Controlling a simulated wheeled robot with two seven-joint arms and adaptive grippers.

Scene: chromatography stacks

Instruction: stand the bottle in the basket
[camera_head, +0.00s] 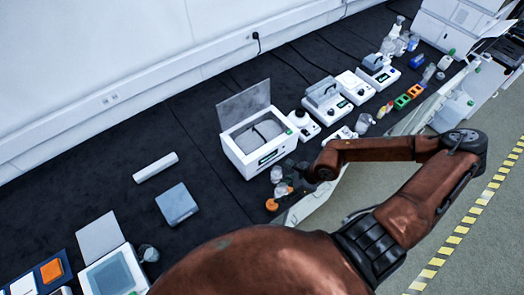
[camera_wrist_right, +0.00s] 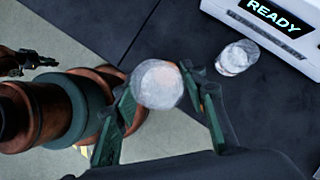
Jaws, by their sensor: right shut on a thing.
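My right gripper (camera_head: 283,188) is at the front edge of the dark bench, reached by the arm from the right. In the right wrist view my right gripper (camera_wrist_right: 160,95) has its fingers on both sides of a round, whitish, translucent thing, seen end-on, which I take for the bottle (camera_wrist_right: 157,84). Its lower part is hidden, so I cannot tell whether it touches the bench. In the head view it is too small to make out clearly.
A white instrument with a raised lid (camera_head: 243,157) stands behind the gripper. A clear vessel (camera_wrist_right: 237,57) stands before it, near the held thing. More instruments and several containers line the bench to the right; a grey block (camera_head: 177,203) is left.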

